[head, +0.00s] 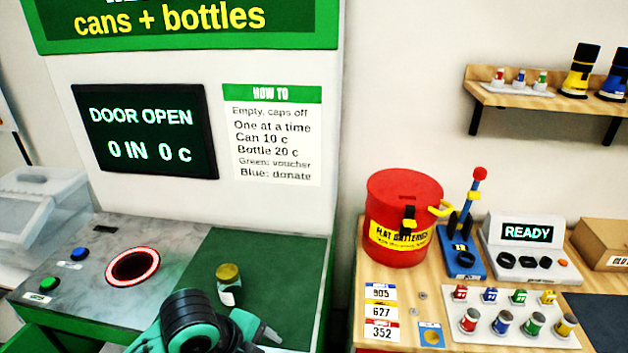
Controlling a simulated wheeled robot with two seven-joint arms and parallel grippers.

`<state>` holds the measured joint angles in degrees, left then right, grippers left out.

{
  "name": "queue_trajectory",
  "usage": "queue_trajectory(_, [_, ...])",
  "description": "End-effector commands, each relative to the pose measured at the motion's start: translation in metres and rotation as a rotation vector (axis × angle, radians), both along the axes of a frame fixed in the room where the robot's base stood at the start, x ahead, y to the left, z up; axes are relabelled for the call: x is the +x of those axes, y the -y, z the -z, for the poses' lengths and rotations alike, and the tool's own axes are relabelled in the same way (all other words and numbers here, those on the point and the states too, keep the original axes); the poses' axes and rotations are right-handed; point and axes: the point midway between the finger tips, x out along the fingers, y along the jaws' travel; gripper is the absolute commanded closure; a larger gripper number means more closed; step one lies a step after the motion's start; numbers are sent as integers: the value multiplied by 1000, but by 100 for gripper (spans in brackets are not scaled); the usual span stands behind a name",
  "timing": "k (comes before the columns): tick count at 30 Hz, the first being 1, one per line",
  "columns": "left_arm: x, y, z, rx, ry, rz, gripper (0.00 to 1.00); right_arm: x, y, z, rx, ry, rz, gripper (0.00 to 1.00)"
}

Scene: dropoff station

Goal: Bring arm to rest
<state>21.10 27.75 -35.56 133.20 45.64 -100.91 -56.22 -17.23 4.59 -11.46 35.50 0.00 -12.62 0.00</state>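My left arm comes in at the bottom, left of centre, in teal and black. The part of my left gripper (268,334) that shows is a grey fingertip past the teal wrist, over the green mat (262,255). Whether it is open or shut cannot be seen. A small jar (229,290) with a gold lid stands on the mat just beyond the wrist, and its lower part is close to my arm in the picture. I cannot tell if they touch. My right gripper is not in view.
The return machine's counter has a round red-rimmed hole (133,266). Its screen (146,131) reads "DOOR OPEN, 0 IN 0 c". A clear bin (42,212) stands at left. On the wooden table at right are a red battery bucket (403,190), a tester (530,250) and several small batteries.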

Motion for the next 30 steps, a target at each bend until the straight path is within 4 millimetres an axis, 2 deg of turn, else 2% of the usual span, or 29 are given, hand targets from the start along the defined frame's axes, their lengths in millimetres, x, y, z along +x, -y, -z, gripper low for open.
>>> queue_trajectory(5, [-14,-1,25,-106,-80,-304,27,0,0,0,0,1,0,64])
queue_trajectory(11, [-31,-18,53,-194,-171,-673,27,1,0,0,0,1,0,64])
queue_trajectory(21, [-82,-75,104,-250,-295,-1323,27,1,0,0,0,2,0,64])
queue_trajectory(30, [-131,-124,131,-221,-314,-1720,27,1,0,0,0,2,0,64])
